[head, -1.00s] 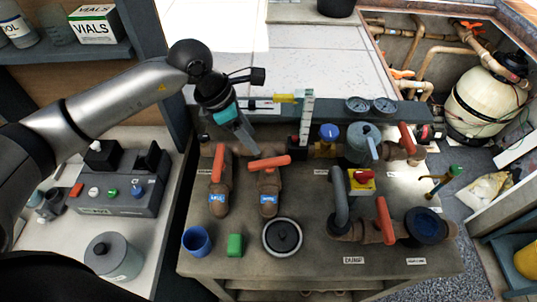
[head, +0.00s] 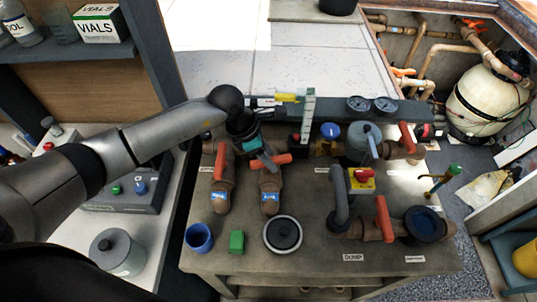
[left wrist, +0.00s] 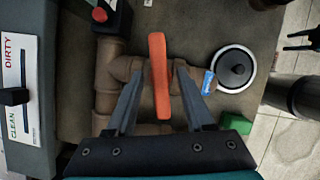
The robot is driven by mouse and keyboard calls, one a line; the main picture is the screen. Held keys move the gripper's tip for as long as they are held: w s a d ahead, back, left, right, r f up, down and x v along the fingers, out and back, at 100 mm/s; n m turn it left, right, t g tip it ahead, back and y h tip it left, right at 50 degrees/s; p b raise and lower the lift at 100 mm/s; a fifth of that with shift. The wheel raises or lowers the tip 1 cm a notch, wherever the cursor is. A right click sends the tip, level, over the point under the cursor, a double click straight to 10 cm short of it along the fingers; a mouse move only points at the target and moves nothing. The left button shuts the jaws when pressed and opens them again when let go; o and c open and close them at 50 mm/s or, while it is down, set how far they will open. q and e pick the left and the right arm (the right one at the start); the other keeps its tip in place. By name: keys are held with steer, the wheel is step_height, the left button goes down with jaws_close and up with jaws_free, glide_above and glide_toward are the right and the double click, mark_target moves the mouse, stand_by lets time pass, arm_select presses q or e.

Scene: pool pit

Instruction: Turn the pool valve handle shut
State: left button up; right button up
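My left gripper (head: 262,157) is open at the orange handle (head: 282,159) of the middle-left valve on the grey bench. In the left wrist view, its two grey fingers (left wrist: 159,72) stand on either side of this orange handle (left wrist: 159,100), with a gap on both sides. The handle lies crosswise to its brown pipe (head: 270,182), which carries a blue label (head: 270,197). The neighbouring valve's orange handle (head: 221,162) to the left lies along its pipe. A dark pronged shape at the left wrist view's right edge may be my right gripper (left wrist: 300,41), too small to judge.
More orange handles (head: 384,218) and a grey pipe (head: 340,197) are to the right. A control box (head: 125,197) is at left.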

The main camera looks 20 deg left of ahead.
arm_select(q)
jaws_close()
stand_by(0.4)
steer(key=b, duration=0.1)
steer(key=m+b, duration=0.1)
steer(key=shift+w+a+f+m+b, duration=0.1)
steer(key=shift+w+f+m+b, duration=0.05)
steer(key=shift+m+b, duration=0.2)
steer(key=shift+m+g+h+b, duration=0.3)
steer(key=shift+m+g+b, duration=0.2)
steer(key=shift+m+b, duration=0.25)
steer(key=shift+r, duration=0.2)
steer(key=shift+o, duration=0.5)
jaws_free()
